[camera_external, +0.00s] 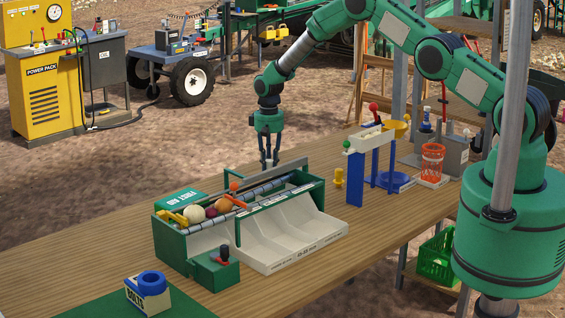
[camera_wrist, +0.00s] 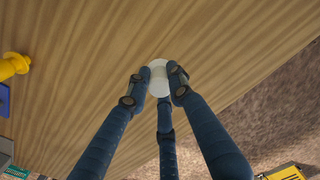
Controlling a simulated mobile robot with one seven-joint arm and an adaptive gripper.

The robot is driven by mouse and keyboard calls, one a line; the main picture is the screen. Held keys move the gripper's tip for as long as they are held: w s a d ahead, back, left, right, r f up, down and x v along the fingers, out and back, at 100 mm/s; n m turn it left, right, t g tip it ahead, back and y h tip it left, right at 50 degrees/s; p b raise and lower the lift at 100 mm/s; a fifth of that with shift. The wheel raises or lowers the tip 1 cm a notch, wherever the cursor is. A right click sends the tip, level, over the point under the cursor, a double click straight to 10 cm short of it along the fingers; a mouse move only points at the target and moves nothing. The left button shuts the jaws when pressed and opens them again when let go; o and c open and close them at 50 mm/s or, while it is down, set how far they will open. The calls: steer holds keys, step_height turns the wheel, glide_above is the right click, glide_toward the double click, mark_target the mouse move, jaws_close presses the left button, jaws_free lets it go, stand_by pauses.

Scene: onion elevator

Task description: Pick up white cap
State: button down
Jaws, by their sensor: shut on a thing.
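The white cap (camera_wrist: 158,78) shows in the wrist view as a small pale round piece between the fingertips. My gripper (camera_wrist: 158,86) has its dark blue fingers closed around it from the sides, with a third finger below. The wooden tabletop fills the background behind the cap. In the external view my gripper (camera_external: 269,163) points straight down just behind the green sorting box. I cannot tell whether the cap still touches the table.
The green box (camera_external: 172,243) with white sloped bins stands in front of my gripper. A yellow peg (camera_external: 338,177) and a blue-legged stand (camera_external: 355,180) are to the right. The table's left stretch (camera_external: 90,235) is bare.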

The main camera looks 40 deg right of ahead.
step_height(320, 180, up, 2)
steer(key=shift+r, duration=0.1)
steer(key=s+r, duration=0.1)
steer(key=s, duration=1.5)
steer(key=shift+d, duration=0.3)
steer(key=shift+r, duration=0.1)
